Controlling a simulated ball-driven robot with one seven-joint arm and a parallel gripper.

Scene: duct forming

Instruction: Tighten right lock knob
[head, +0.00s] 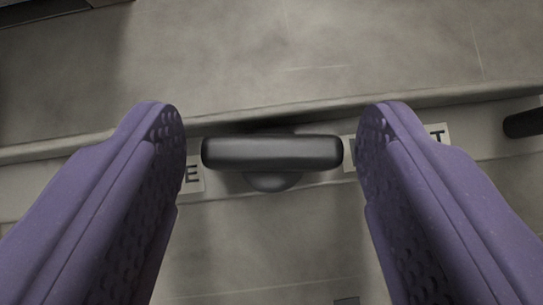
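A black T-shaped lock knob (272,153) sits at the middle of the head view. Its bar lies crosswise, with a rounded hub (272,181) just below it. My gripper (272,140) is open, with one purple, dimpled finger on each side of the knob. The left fingertip is close to the bar's left end and the right fingertip is close to its right end. A small gap shows at each end, so the fingers look apart from the knob.
A pale rail (60,180) with lettered labels (437,134) runs behind the knob. Another black part (523,123) sticks in at the right edge. A dark object (40,12) is at the upper left. The grey tiled surface (320,55) beyond is clear.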

